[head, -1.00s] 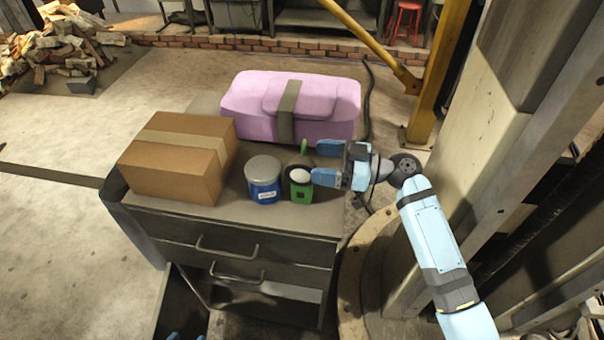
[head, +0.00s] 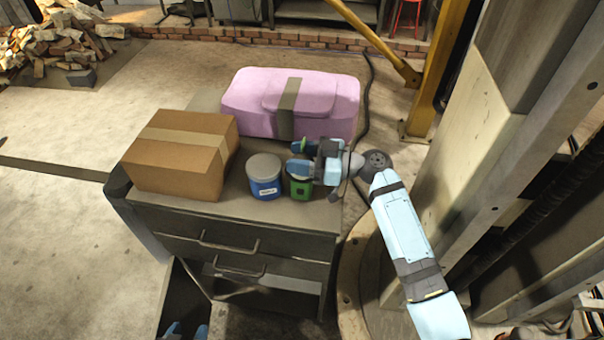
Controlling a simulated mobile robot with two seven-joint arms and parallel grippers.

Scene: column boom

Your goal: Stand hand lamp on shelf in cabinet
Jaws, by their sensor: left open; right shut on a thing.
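The green hand lamp (head: 301,188) stands on top of the dark grey cabinet (head: 215,222), right beside a blue tin. My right gripper (head: 297,158) is at the lamp's upper part, shut on it.
The blue tin with grey lid (head: 265,177), a cardboard box (head: 180,155) and a pink case (head: 290,103) crowd the cabinet top. A pale column (head: 480,150) and a yellow post (head: 435,75) stand to the right.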

